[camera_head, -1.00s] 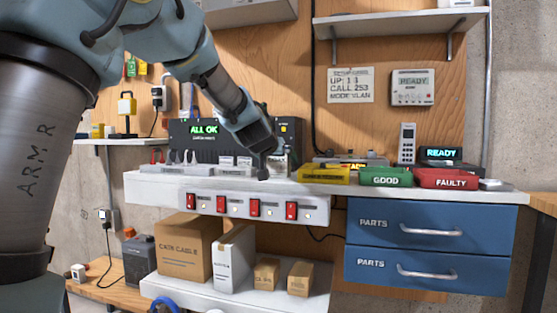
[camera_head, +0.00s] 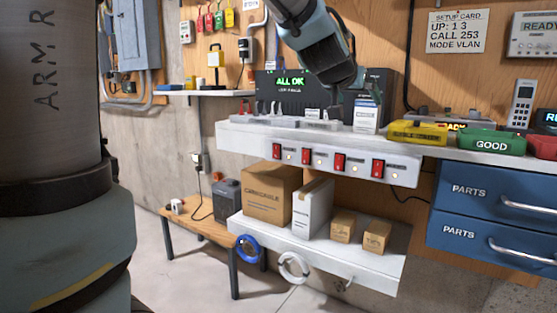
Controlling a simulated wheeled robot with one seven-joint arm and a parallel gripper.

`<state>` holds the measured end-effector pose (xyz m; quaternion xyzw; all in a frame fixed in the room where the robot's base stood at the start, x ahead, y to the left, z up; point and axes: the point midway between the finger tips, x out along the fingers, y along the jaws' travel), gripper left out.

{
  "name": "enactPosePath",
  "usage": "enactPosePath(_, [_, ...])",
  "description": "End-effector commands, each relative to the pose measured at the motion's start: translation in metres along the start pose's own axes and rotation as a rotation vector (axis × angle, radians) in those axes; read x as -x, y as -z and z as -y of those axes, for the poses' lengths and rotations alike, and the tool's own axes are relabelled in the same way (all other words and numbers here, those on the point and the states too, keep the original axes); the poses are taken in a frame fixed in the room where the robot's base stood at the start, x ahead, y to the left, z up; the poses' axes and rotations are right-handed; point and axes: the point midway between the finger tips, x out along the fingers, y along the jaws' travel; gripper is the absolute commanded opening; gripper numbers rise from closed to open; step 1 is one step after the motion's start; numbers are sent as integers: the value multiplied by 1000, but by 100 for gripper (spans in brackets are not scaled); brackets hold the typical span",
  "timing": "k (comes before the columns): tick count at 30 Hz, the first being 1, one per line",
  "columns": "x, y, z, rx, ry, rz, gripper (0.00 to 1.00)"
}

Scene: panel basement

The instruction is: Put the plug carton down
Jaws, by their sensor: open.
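A small white carton with a blue top (camera_head: 366,116), which looks like the plug carton, stands upright on the white bench top (camera_head: 262,138). Its print is too small to read. My gripper (camera_head: 352,95) is open, at the carton's upper left in the picture. The fingers are dark and small, and I cannot tell whether one still touches the carton. My arm comes down from the top of the view.
A yellow tray (camera_head: 418,133), a green GOOD bin (camera_head: 490,143) and a red bin (camera_head: 541,146) stand to the right. Red switches (camera_head: 308,157) line the bench front. Brown cartons (camera_head: 267,194) and a white carton (camera_head: 311,208) fill the lower shelf.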

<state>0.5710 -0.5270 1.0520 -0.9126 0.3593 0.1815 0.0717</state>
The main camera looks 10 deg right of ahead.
Motion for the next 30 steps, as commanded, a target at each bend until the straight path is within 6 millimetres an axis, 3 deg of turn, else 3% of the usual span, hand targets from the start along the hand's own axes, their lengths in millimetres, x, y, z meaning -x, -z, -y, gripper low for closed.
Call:
enactPosePath(4, [-1, -13, 11, 8, 14, 29, 100])
enactPosePath(7, [-2, -52, 43, 36, 54, 120, 100])
enactPosePath(11, [16, -143, 106, 121, 144, 330, 100])
enactPosePath(15, [65, -254, 163, 261, 251, 591, 100])
enactPosePath(18, [109, -320, 184, 366, 319, 755, 100])
enactPosePath(21, [149, -367, 191, 454, 369, 881, 100])
enactPosePath(25, [181, -399, 191, 523, 405, 975, 100])
enactPosePath(30, [190, -408, 190, 544, 415, 1004, 100])
